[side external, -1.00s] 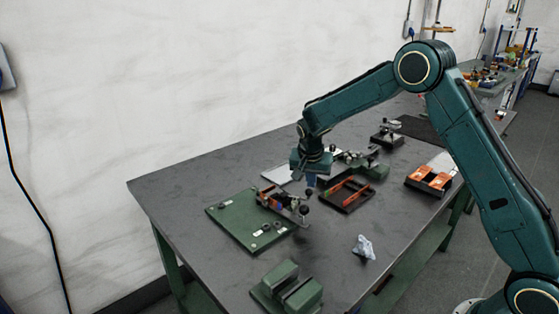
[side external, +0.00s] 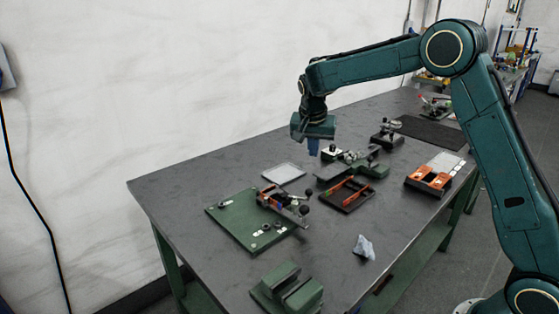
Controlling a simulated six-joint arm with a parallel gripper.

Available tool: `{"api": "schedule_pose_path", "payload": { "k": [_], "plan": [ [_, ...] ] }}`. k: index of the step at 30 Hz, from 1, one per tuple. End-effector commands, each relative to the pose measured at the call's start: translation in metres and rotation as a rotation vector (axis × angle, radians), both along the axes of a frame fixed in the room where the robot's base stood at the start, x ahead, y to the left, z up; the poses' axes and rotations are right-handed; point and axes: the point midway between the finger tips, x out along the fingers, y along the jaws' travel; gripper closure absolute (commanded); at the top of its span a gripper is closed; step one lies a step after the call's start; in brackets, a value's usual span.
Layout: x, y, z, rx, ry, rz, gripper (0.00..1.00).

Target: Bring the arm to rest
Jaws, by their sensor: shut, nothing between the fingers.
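My gripper (side external: 313,147) hangs from the end of my teal arm, pointing down, above the far middle of the grey workbench (side external: 190,181). It is shut and holds nothing. It is clear of the bench and of the things on it. No other object is named by the task.
Below and around my gripper are a white plate (side external: 283,173), a green fixture (side external: 362,168) and a black tray with orange-red bars (side external: 346,194). A green board (side external: 238,218) with a clamp, a green block (side external: 287,288), a crumpled cloth (side external: 364,248) and an orange holder (side external: 430,178) stand nearby.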

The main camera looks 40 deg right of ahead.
Motion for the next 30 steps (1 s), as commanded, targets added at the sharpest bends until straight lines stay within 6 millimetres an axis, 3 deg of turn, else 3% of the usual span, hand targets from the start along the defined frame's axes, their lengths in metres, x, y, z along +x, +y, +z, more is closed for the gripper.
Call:
{"api": "schedule_pose_path", "payload": {
  "k": [19,26,30],
  "plan": [
    [-0.006,0.004,0.011,0.002,-0.001,0.018,1.0],
    [-0.03,0.012,0.038,0.009,-0.01,0.096,1.0],
    [-0.054,0.02,0.06,0.013,-0.017,0.171,1.0]
  ]
}}
